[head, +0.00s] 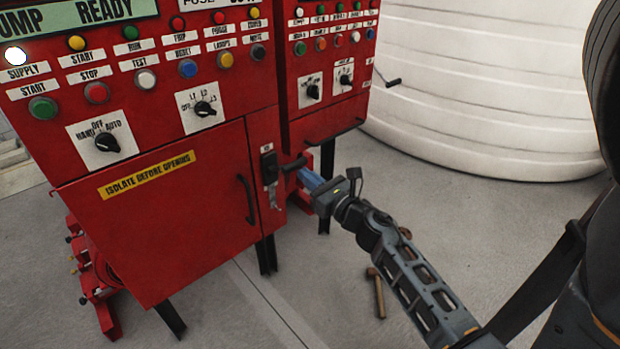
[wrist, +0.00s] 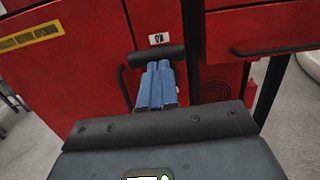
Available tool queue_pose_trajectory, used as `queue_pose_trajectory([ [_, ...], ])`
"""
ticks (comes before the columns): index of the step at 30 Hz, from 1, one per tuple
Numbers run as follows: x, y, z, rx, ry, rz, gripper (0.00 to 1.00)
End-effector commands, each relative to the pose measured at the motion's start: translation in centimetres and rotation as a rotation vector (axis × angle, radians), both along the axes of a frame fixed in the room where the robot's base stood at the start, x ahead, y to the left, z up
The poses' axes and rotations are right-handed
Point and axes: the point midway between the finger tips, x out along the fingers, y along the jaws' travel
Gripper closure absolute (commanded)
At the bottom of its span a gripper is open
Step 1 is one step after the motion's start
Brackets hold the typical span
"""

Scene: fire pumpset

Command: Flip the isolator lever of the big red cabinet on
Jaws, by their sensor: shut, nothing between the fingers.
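The big red cabinet (head: 170,215) stands at the left of the head view, with a yellow "isolate before opening" label on its lower door. The isolator (head: 268,163) is a black plate on its side face, and its black lever (head: 295,164) sticks out to the right. In the wrist view the lever (wrist: 150,56) is a dark bar lying roughly level, under a small white label. My gripper (head: 308,178) has blue fingers, shut and empty, with tips right by the lever. In the wrist view the fingertips (wrist: 157,66) overlap the bar's lower edge; I cannot tell whether they touch.
A second red cabinet (head: 325,75) with a black door handle (head: 335,131) stands just behind. A large white ribbed tank (head: 480,90) fills the back right. A brown object (head: 376,290) is on the grey floor below my arm. The floor at front centre is clear.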

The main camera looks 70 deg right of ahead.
Motion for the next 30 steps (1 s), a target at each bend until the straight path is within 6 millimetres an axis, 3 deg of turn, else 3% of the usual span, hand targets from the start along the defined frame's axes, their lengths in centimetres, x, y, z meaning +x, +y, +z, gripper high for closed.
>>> queue_pose_trajectory([
  [10,0.49,-0.37,1.45,0.0,0.0,-0.001,1.0],
  [30,0.5,-0.33,0.76,-0.001,0.0,-0.001,1.0],
])
